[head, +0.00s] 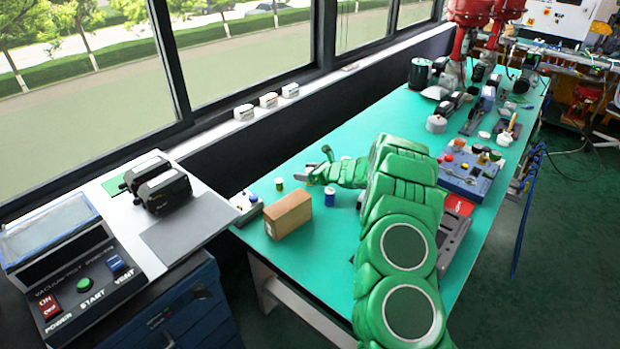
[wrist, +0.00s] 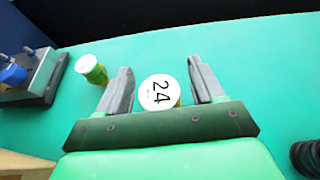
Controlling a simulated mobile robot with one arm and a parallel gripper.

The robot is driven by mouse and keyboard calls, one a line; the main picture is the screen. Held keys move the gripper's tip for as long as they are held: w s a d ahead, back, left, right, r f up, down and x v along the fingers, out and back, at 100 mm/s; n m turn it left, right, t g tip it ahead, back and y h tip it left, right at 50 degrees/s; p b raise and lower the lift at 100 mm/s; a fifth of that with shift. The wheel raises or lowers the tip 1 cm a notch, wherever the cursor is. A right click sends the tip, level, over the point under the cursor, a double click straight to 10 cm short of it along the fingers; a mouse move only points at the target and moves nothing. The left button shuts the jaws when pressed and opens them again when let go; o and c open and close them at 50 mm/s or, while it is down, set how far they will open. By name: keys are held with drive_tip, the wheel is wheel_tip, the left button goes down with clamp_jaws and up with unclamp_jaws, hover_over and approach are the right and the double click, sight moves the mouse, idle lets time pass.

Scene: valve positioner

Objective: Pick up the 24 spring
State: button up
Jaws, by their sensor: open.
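The 24 spring (wrist: 158,93) shows in the wrist view as a round white top marked "24", with a little orange-yellow side at its lower right. It stands on the green bench between the two fingers of my gripper (wrist: 161,88). The fingers are apart, one on each side of it, with gaps visible. In the head view my gripper (head: 315,171) is low over the bench near the window side, and the 24 spring is largely hidden there by the fingers.
A yellow-green cylinder (wrist: 92,69) stands just left of my gripper. A blue cylinder (head: 329,197) and a cardboard box (head: 288,214) are on the near side. A small device with a blue knob (wrist: 13,75) is farther left. Bench beyond the fingers is clear.

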drive_tip(key=c, duration=1.1)
drive_tip(key=shift+r, duration=0.1)
